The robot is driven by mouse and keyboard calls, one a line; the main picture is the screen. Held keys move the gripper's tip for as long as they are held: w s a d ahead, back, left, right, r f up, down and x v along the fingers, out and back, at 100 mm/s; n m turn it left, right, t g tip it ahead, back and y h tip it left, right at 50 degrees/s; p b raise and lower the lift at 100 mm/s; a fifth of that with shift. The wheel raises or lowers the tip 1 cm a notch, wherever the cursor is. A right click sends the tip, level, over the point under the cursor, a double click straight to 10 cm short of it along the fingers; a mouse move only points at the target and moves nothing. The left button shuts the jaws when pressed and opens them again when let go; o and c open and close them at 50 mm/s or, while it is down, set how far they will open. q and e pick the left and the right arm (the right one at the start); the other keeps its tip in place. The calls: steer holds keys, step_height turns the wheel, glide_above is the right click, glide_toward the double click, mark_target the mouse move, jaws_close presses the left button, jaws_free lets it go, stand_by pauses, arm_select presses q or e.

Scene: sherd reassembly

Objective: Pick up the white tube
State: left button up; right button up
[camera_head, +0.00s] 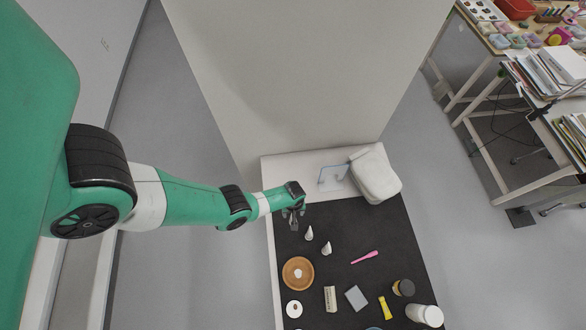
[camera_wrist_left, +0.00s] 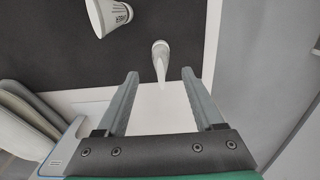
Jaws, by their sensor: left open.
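Two small white tubes stand on the dark mat at its far left part. One tube (camera_head: 309,234) is nearer my left gripper; it also shows in the left wrist view (camera_wrist_left: 160,60), centred ahead of the fingers. The other tube (camera_head: 327,248) is a little farther right and nearer the front; in the left wrist view it appears as a wider tapered tube (camera_wrist_left: 108,16) with dark lettering, cut by the top edge. My left gripper (camera_head: 294,222) is open and empty, beside the nearer tube and apart from it. In the left wrist view its fingers (camera_wrist_left: 160,92) are widely spread. My right gripper is out of sight.
A wooden bowl (camera_head: 287,281), white disc (camera_head: 294,309), small box (camera_head: 330,299), grey block (camera_head: 356,298), yellow item (camera_head: 385,307), jar (camera_head: 404,288), white bottle (camera_head: 430,316) and pink pen (camera_head: 365,257) lie around. A white pouch (camera_head: 376,175) and a blue-edged panel (camera_head: 333,177) stand behind.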

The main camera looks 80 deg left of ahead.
arm_select(q)
steer(key=f+b, duration=0.5)
steer(key=shift+s+d+f, duration=0.15)
steer(key=shift+d, duration=0.05)
jaws_close()
